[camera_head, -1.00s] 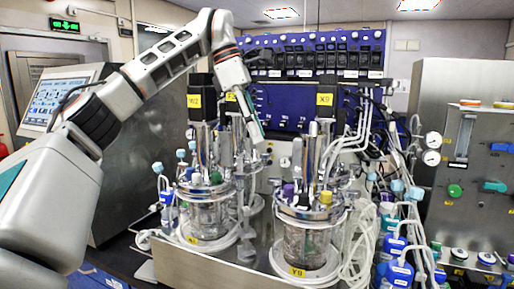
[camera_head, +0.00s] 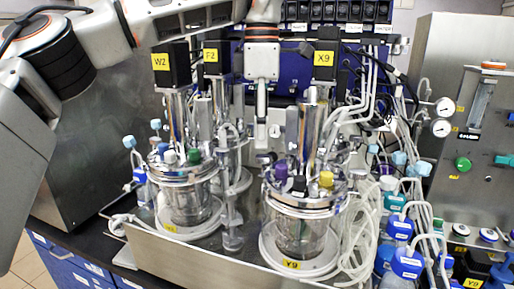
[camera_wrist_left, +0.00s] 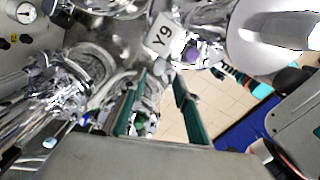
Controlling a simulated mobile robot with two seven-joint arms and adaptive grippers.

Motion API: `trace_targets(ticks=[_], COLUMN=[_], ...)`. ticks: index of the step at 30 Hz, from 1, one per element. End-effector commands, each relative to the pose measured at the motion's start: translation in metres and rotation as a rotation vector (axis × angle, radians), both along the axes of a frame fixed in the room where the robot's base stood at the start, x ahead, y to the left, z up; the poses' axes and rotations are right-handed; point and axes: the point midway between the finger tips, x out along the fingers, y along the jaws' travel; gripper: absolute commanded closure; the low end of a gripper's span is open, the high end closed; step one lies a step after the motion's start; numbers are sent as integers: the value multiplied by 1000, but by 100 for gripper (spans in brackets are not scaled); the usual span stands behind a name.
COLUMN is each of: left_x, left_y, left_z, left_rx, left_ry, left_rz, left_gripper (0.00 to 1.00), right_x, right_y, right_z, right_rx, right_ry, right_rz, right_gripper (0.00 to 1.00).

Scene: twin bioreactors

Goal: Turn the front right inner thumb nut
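The front right reactor (camera_head: 303,230) is a glass vessel under a round steel lid (camera_head: 305,197), with a yellow Y9 label (camera_head: 291,264) at its base. A purple cap (camera_head: 281,170) and a yellow cap (camera_head: 326,179) stand on its lid. The thumb nuts are too small to make out one by one. My left gripper (camera_head: 262,138) points down behind and left of this lid, between the reactors, apart from it as far as I can tell. In the left wrist view its two teal fingers (camera_wrist_left: 157,88) are apart with nothing held. My right gripper is out of view.
A front left reactor (camera_head: 187,205) stands close by. Tall steel columns with black W2 (camera_head: 170,64) and X9 (camera_head: 325,62) blocks rise around my gripper. White tubes (camera_head: 356,230) and blue-capped bottles (camera_head: 407,262) crowd the right side. Free floor shows at lower left.

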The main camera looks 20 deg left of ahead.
Motion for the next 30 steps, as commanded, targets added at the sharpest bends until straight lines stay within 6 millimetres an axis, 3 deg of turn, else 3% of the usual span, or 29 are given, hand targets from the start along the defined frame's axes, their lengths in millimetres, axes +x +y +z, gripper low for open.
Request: trace_targets(ticks=[3, 9, 19, 20, 23, 30], left_x=[0, 0, 0, 0, 0, 0], left_y=[1, 1, 0, 0, 0, 0], left_z=[-20, -39, -44, -44, -43, -43], left_rx=[-2, -1, -2, -2, -2, -2], left_ry=[4, 1, -2, -2, -2, -2], left_rz=[-1, 1, 0, 1, 1, -2], left_gripper=[69, 69, 69, 72, 98, 100], right_x=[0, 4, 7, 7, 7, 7], right_y=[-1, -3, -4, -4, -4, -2], right_z=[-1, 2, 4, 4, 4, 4], right_rx=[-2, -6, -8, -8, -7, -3], right_ry=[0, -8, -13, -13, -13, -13], right_rz=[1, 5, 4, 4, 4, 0], right_gripper=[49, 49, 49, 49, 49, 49])
